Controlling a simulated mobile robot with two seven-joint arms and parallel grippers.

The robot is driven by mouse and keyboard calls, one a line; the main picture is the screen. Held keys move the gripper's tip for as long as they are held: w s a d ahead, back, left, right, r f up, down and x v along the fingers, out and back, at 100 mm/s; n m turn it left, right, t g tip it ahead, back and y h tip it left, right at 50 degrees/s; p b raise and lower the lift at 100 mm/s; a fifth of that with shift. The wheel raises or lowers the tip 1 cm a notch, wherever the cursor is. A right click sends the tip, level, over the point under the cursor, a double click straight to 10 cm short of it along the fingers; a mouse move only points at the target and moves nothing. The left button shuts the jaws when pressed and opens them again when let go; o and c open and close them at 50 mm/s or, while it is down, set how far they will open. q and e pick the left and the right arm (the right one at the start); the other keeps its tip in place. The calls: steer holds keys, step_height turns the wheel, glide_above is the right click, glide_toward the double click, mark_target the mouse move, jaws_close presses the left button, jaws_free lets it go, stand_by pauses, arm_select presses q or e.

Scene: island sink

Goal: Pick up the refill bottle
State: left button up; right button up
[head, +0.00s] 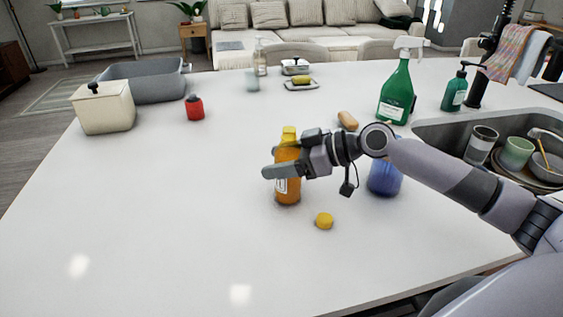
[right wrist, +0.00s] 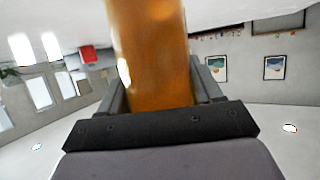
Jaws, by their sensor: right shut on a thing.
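The refill bottle (head: 287,190), an orange bottle with a yellow top and a pale label, stands upright at the middle of the white island counter. My right gripper (head: 282,171) comes in from the right and is shut around the bottle's body. In the right wrist view the orange bottle (right wrist: 153,60) fills the space between the two fingers. Part of the bottle is hidden behind a finger. I cannot tell whether its base touches the counter. My left gripper is not in view.
A yellow cap (head: 324,220) lies near the bottle. A blue container (head: 384,180) stands under my right forearm. A green spray bottle (head: 396,95) and the sink (head: 430,130) with dishes are to the right. A red bottle (head: 195,108) is back left. The front left counter is clear.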

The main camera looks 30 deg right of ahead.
step_height(320, 180, up, 20)
steer(key=shift+f, duration=0.25)
stand_by(1.1)
steer(key=shift+r, duration=0.1)
